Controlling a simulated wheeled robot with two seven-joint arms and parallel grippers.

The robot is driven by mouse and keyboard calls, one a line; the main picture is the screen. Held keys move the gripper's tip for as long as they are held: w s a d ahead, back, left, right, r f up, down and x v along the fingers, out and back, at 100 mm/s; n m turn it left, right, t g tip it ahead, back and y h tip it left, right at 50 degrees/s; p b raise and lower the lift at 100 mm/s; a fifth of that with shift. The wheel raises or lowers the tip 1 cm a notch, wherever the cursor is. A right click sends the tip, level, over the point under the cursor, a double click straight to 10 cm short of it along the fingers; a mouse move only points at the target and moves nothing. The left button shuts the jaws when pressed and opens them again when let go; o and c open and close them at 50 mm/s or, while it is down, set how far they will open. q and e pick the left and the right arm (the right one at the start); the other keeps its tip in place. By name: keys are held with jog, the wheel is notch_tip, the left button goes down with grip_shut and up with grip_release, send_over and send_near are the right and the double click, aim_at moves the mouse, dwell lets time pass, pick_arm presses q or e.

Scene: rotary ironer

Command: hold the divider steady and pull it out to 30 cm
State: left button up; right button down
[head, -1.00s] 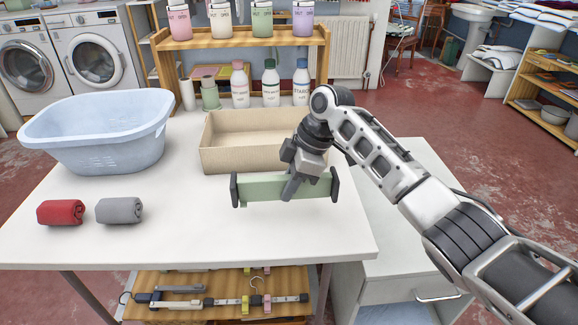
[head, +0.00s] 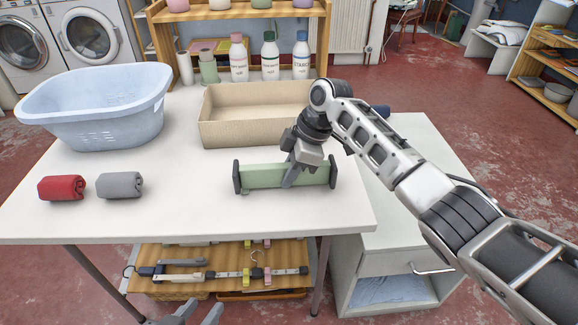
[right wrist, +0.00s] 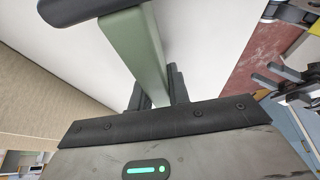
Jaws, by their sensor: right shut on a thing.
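The divider (head: 263,175) is a pale green bar with dark end pads. It lies level, left to right, at or just above the white table in front of the beige box. In the right wrist view the green bar (right wrist: 138,50) runs between the fingers, with one dark end pad (right wrist: 85,8) at the top. My left gripper (head: 196,314) shows only at the bottom edge, below the table front, its fingers apart and empty. Whether the divider touches the table is unclear.
The open beige box (head: 250,132) stands behind the divider. A blue basket (head: 95,125) is at the left, with a red roll (head: 62,188) and a grey roll (head: 120,185) in front. Bottles stand behind the box. Hangers (head: 215,274) lie on the shelf below.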

jog(key=shift+f, duration=0.25)
dwell(0.4)
jog(key=c, duration=1.5)
grip_release()
jog(key=shift+f, duration=0.1)
jog(key=shift+r, duration=0.2)
jog(key=shift+r+p, duration=0.15)
jog(key=shift+p, duration=0.4)
grip_shut()
